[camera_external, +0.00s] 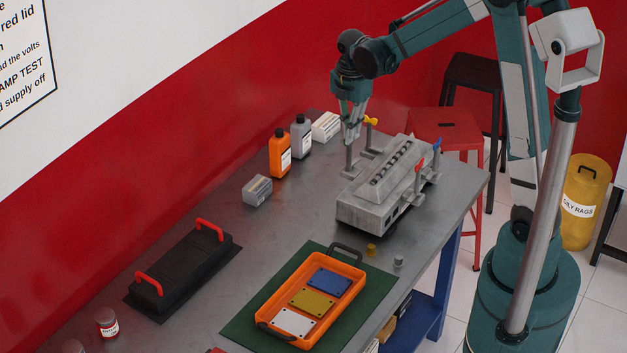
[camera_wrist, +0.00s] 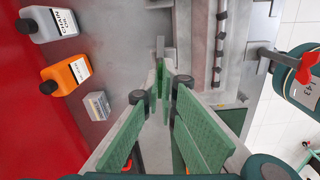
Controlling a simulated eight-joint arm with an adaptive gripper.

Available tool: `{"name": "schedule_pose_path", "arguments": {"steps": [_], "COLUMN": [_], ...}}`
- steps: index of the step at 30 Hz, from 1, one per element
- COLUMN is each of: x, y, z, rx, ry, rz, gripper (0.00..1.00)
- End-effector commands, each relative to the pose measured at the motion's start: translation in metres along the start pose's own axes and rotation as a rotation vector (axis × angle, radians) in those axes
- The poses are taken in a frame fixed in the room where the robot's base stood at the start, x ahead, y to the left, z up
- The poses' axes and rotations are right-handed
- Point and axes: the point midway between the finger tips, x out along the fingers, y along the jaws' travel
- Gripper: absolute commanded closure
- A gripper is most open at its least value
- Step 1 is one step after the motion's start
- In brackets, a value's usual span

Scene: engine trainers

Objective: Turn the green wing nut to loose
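The grey engine trainer (camera_external: 372,207) stands on the bench with posts along its sides. My gripper (camera_external: 352,137) points down over the post at its back-left corner. In the wrist view my gripper (camera_wrist: 165,82) has long fingers with green pads that narrow towards the tips. A narrow green piece, seemingly the green wing nut (camera_wrist: 160,76), shows between or just beyond the tips, nearly edge-on. In the external view the fingers hide it. I cannot tell whether the fingertips touch it. A yellow wing nut (camera_external: 371,121), red wing nut (camera_external: 420,165) and blue wing nut (camera_external: 437,144) sit on other posts.
An orange bottle (camera_external: 280,153), a grey bottle (camera_external: 301,137) and small boxes stand left of the trainer. A black lid with red handles (camera_external: 182,275) and an orange tray (camera_external: 358,272) on a green mat lie nearer. Bare bench lies between them.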

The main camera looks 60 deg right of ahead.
Motion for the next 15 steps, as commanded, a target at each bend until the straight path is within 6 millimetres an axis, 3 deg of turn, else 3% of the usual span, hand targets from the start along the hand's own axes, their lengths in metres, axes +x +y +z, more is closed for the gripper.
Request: {"name": "schedule_pose_path", "arguments": {"steps": [8, 12, 15], "x": [-0.0003, -0.0002, -0.0001], "y": [0.0002, 0.0002, 0.0002], "z": [0.0000, 0.0000, 0.0000], "rx": [0.001, 0.001, 0.001], "ry": [0.000, 0.000, 0.000], "rz": [0.000, 0.000, 0.000], "gripper": [1.00, 0.82, 0.82]}}
